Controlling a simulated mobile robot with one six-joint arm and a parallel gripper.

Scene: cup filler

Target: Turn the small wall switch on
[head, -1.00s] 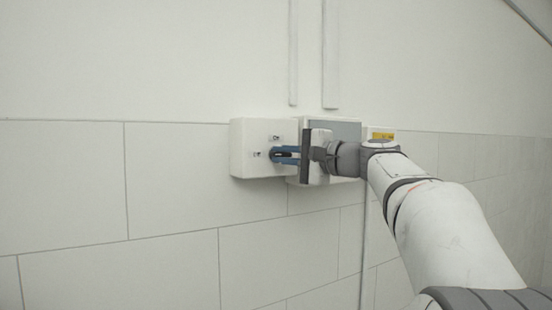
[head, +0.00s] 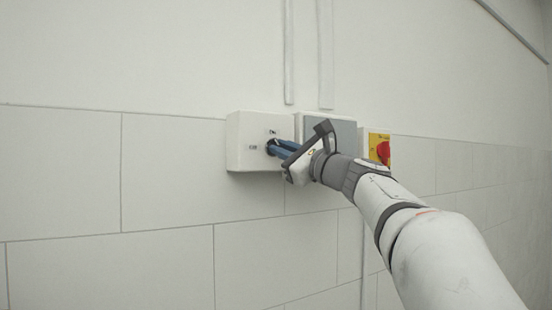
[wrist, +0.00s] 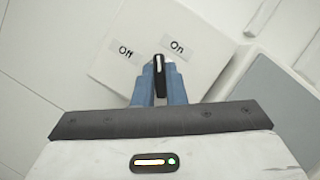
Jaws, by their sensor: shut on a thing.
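The small wall switch is a black knob (wrist: 160,72) with a white pointer line, on a white wall box (head: 238,140). It has an Off label (wrist: 125,50) and an On label (wrist: 177,47). In the wrist view the pointer aims up between the two labels. My gripper (wrist: 159,84) has its blue fingers on either side of the knob, shut on it. In the head view my gripper (head: 272,148) reaches the box from the right, rolled to a slant, and the fingers mostly hide the knob.
A grey-fronted box (head: 345,132) stands right beside the white box, partly behind my gripper. Further right is a red rotary switch (head: 383,152) on a yellow plate. Conduits (head: 288,60) run up the wall. The tiled wall to the left is clear.

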